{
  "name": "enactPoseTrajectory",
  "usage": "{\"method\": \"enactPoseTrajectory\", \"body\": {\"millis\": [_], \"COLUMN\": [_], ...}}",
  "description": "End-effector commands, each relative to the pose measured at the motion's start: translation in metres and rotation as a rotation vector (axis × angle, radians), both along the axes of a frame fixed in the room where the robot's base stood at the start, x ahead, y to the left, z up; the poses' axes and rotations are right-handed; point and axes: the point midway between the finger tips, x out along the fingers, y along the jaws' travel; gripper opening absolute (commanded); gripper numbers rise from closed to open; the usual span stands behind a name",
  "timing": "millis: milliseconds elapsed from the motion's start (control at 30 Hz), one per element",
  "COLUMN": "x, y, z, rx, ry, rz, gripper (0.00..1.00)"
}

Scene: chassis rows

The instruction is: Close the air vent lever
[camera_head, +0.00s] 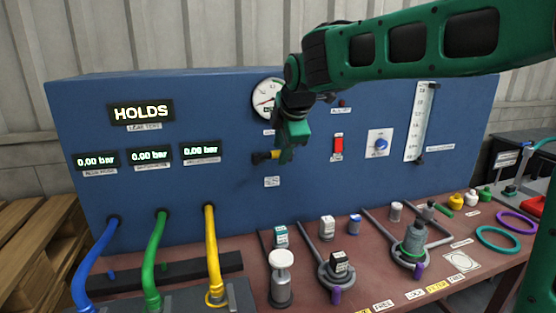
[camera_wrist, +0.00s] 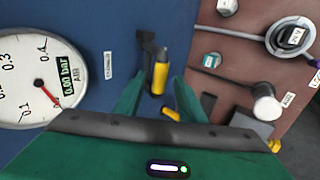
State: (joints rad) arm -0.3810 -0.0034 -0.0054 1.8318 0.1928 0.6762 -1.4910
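The air vent lever has a yellow grip (camera_head: 275,155) and a black mount (camera_head: 258,158) on the front of the blue panel, below the round gauge. In the head view the lever points to the right, roughly level. In the wrist view its yellow grip (camera_wrist: 160,75) shows ahead, between the two green fingers. My gripper (camera_head: 286,155) is at the lever's right end in the head view and hides part of it. In the wrist view my gripper (camera_wrist: 160,88) is open, with a gap on both sides of the yellow grip; I see no contact.
The pressure gauge (camera_wrist: 35,80) reads 0.00 bar and sits close above the lever. A red switch (camera_head: 338,145) and blue knob (camera_head: 381,144) are to the right. A bench (camera_head: 310,285) with fittings and hoses lies below.

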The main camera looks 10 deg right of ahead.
Motion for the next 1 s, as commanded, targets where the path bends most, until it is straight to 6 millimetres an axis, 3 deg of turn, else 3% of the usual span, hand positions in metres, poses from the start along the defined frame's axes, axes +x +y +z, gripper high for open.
{"method": "enactPoseTrajectory", "body": {"millis": [233,633,733,800,867,1000], "x": [-0.020,-0.024,-0.026,-0.031,-0.040,-0.086], "y": [-0.003,-0.003,-0.008,-0.022,-0.044,-0.124], "z": [0.028,0.033,0.032,0.027,0.019,-0.016], "rx": [0.001,0.000,0.005,0.022,0.049,0.161], "ry": [-0.001,0.001,0.006,0.022,0.048,0.145], "rz": [-0.001,0.000,-0.016,-0.065,-0.146,-0.479], "gripper": [0.36,0.36,0.12,0.00,0.00,0.00]}}
